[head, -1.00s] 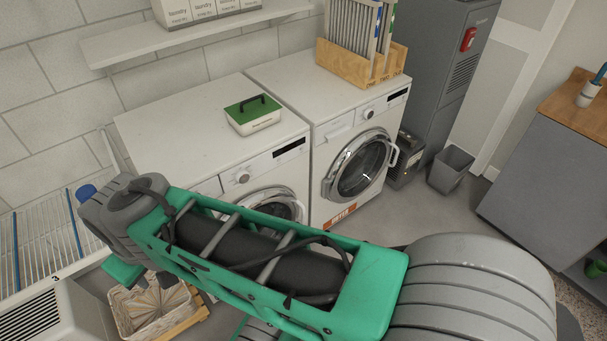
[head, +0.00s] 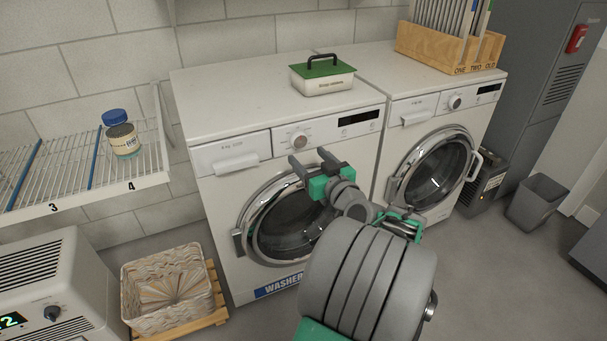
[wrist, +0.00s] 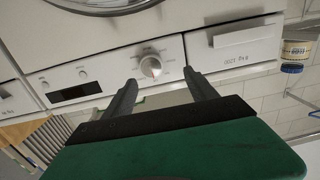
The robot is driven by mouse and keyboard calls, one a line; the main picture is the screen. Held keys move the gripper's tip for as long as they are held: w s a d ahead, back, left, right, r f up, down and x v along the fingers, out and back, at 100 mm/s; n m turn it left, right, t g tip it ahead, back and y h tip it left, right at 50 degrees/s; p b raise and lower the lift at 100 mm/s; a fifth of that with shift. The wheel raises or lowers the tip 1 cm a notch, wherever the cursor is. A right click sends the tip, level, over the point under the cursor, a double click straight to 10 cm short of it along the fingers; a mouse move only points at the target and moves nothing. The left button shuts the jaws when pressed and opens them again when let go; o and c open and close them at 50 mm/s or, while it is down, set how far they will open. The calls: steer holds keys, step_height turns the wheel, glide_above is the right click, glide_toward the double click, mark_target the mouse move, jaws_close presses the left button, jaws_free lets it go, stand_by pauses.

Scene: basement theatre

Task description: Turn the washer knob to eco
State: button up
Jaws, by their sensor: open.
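The washer (head: 235,205) is the left white machine, with a blue "WASHER" label at its foot. Its round knob (head: 299,142) sits on the front panel, between the drawer and the dark display. In the wrist view the knob (wrist: 151,66) shows upside down, with small markings around it, too small to read. My gripper (head: 312,161) is open and empty just in front of the panel, slightly below the knob in the head view. In the wrist view the two fingers (wrist: 163,88) are spread on either side of the knob and apart from it.
A second white machine (head: 399,105) stands at the right with its own knob (head: 455,102). A green-lidded box (head: 322,77) sits on the washer. A wire shelf (head: 78,192) with a blue-capped jar (head: 123,138) and a basket (head: 168,288) are at the left.

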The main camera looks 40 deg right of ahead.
mark_target(301, 141)
steer(key=shift+h, duration=0.4)
steer(key=x, duration=0.3)
steer(key=d+x, duration=0.1)
steer(key=x, duration=0.3)
steer(key=shift+s+d+r, duration=0.1)
steer(key=shift+d, duration=0.15)
steer(key=c, duration=1.3)
steer(key=shift+m, duration=0.5)
